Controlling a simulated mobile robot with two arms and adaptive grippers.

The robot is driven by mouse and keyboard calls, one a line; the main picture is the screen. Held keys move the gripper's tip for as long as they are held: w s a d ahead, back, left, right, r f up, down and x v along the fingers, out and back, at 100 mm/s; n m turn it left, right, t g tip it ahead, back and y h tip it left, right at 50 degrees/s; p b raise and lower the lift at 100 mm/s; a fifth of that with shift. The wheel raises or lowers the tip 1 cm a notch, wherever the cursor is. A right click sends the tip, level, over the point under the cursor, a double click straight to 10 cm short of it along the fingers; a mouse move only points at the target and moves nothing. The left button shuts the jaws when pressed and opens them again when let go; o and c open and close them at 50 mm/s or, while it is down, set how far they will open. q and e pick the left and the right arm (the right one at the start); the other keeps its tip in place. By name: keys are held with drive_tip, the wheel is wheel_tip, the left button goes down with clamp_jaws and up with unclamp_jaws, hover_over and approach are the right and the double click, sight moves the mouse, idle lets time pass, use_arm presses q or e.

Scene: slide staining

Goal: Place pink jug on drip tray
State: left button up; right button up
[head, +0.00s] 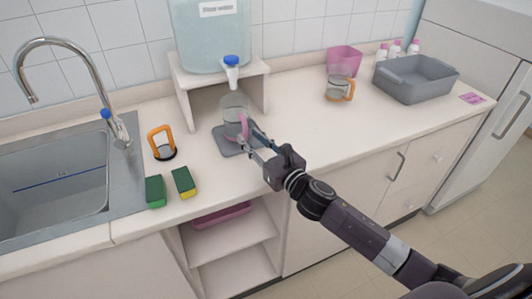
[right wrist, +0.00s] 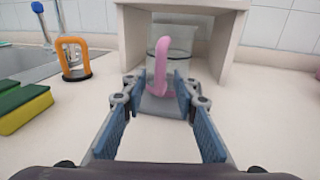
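The pink jug (head: 234,106), a clear vessel with a pink handle, stands upright on the grey drip tray (head: 222,135) under the dispenser's tap. In the right wrist view the jug's pink handle (right wrist: 160,62) faces me, and part of the drip tray (right wrist: 160,104) shows below it. My right gripper (head: 248,134) is at the handle side of the jug. In the right wrist view its fingers (right wrist: 156,82) are spread, one on each side of the handle, with gaps visible. My left gripper is not in view.
A water dispenser (head: 212,40) sits on a white stand (head: 187,92) around the tray. An orange-handled item (head: 161,143) and two sponges (head: 183,182) lie left, near the sink (head: 55,185). An orange-handled jug (head: 339,84) and a grey bin (head: 415,82) stand right. The counter between is clear.

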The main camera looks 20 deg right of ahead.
drive_tip(key=b+v, duration=0.1)
drive_tip(key=v, duration=0.6)
drive_tip(key=shift+s, duration=0.25)
drive_tip(key=shift+s+d, duration=0.15)
drive_tip(key=shift+s, duration=0.45)
